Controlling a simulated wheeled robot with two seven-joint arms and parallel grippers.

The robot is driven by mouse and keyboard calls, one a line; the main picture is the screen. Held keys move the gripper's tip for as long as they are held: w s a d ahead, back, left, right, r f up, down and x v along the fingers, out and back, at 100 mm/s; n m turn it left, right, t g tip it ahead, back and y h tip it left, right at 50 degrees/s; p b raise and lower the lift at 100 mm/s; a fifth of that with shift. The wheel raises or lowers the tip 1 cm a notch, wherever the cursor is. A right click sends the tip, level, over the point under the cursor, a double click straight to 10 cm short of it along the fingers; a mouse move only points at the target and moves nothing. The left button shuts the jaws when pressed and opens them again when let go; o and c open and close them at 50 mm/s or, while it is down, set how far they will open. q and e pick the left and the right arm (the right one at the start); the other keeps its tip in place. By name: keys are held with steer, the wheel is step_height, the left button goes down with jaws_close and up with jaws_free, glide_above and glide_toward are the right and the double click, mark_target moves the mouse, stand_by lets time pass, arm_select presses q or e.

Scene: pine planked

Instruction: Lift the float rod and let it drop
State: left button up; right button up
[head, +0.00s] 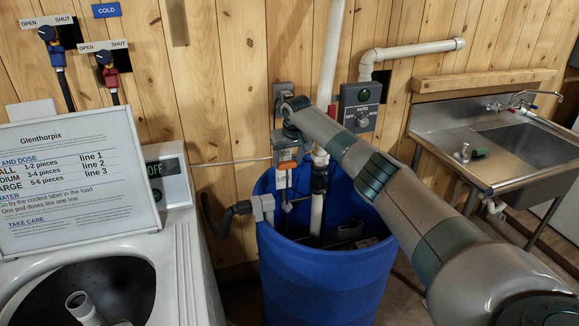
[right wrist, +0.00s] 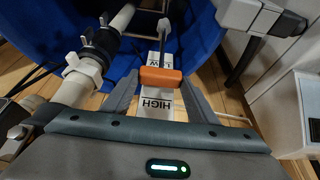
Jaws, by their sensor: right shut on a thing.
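The float rod has an orange grip piece (head: 287,165) above the blue tub (head: 325,275). Its thin dark stem runs down toward the tub. My right gripper (head: 287,167) reaches down over the tub's back left rim. In the right wrist view its two fingers (right wrist: 160,82) are shut on the orange piece (right wrist: 160,77), one on each side. Behind it is a white scale plate (right wrist: 157,104) marked HIGH and LOW. The stem's lower end is hard to make out. My left gripper is not in view.
White pipes (head: 329,70) rise beside the scale. A grey control box marked AUTO (head: 362,108) hangs on the plank wall. A washer (head: 190,245) with a sign board (head: 70,185) stands left, a steel sink (head: 515,150) right.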

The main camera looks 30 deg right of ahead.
step_height(320, 180, up, 4)
steer(key=p, duration=0.2)
steer(key=shift+r+p, duration=0.15)
steer(key=shift+p, duration=0.25)
steer(key=shift+r, duration=0.3)
